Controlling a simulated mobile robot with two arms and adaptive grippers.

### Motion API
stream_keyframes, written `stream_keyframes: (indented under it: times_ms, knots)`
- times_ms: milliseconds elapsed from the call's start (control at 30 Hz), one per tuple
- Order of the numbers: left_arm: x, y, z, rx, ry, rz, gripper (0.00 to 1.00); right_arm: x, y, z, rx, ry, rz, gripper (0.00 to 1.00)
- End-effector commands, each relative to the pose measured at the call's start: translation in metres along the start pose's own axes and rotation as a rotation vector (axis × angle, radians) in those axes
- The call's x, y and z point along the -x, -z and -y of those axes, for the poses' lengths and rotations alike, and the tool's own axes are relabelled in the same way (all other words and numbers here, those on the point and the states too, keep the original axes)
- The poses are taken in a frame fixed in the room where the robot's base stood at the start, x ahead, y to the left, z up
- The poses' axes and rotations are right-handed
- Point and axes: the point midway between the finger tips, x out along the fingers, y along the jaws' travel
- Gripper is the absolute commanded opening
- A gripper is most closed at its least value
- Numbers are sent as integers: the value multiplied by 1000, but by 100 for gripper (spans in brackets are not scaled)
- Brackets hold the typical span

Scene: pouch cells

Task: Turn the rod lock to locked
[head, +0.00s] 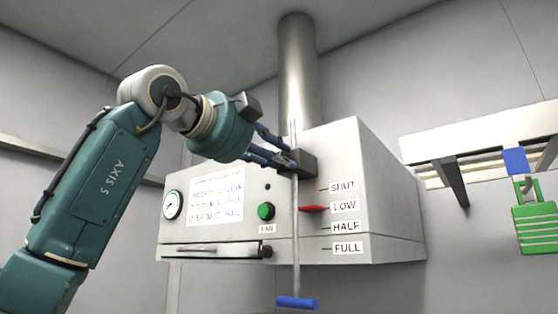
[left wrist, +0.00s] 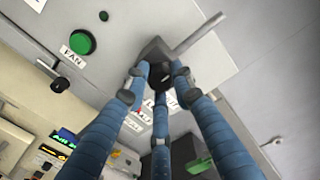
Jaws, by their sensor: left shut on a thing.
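The rod lock (head: 306,163) is a dark grey block on the front of a pale wall box, with a thin vertical rod (head: 296,230) passing it. My left gripper (head: 287,159) reaches in from the left and is shut on the lock. In the left wrist view the blue fingers close around a dark knob (left wrist: 158,76) on the lock's grey block (left wrist: 154,48), largely hidden by the fingertips. A red pointer (head: 312,209) on the rod stands beside the LOW label (head: 344,206). The rod ends in a blue handle (head: 297,302). My right gripper is not in view.
The box (head: 385,185) carries a gauge (head: 172,205), a printed notice, a green FAN button (head: 266,211) and SHUT, HALF and FULL labels. A metal duct (head: 298,65) rises above it. At right, a green padlock-like item (head: 535,228) hangs below a shelf (head: 480,140).

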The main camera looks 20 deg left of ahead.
Motion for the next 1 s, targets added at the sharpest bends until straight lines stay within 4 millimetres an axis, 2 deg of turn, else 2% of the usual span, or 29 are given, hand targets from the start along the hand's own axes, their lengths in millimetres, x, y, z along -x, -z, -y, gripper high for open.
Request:
stream_keyframes:
  times_ms: [633, 667, 733, 1000]
  knots:
    - [2, -2, 3, 48, 8, 4, 0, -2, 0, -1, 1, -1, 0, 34]
    - [2, -2, 3, 48, 8, 4, 30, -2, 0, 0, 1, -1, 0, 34]
    - [2, -2, 3, 48, 7, 3, 43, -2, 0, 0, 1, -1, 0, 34]
    - [1, -1, 1, 46, 3, 1, 43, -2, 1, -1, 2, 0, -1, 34]
